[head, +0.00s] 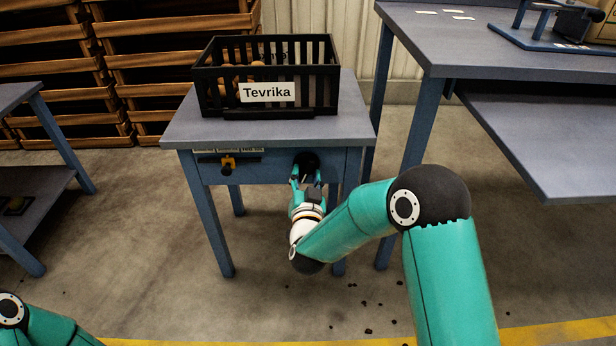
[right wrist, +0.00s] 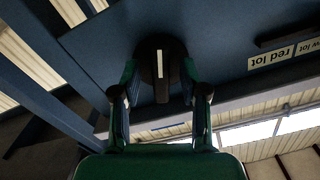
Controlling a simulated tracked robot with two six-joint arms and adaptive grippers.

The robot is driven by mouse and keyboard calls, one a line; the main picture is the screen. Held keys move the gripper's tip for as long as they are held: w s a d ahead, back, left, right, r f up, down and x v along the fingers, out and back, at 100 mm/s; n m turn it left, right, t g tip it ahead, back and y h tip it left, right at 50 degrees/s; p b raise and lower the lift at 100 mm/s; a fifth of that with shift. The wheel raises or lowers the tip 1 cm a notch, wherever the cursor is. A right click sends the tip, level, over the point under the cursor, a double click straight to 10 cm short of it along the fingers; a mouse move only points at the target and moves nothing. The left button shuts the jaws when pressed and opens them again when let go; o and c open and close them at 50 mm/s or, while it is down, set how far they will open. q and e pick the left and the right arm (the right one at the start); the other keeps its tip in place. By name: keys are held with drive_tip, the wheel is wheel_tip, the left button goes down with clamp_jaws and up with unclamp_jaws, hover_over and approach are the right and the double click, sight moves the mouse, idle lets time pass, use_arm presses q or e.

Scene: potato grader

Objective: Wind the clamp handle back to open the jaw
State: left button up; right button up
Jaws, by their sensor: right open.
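A round black knob (head: 306,160) sits on the front panel of the small blue table. In the right wrist view the knob (right wrist: 149,52) shows a raised grip bar with a pale stripe. No clamp jaw shows clearly, and I cannot tell whether this knob is the clamp handle. My right gripper (head: 306,182) is at the knob. In the right wrist view its open fingers (right wrist: 159,78) stand on either side of the grip bar, with gaps visible. Only a piece of my left arm shows at the bottom left; its gripper is out of view.
A black crate labelled Tevrika (head: 330,85) stands on the small table (head: 190,125). A larger blue bench (head: 480,55) is at the right. Wooden crates (head: 180,60) stand behind.

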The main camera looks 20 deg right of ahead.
drive_tip(key=shift+w+d, duration=0.1)
drive_tip(key=shift+w, duration=0.25)
drive_tip(key=shift+c, duration=0.4)
clamp_jaws()
drive_tip(key=shift+d, duration=0.2)
drive_tip(key=shift+a, duration=0.1)
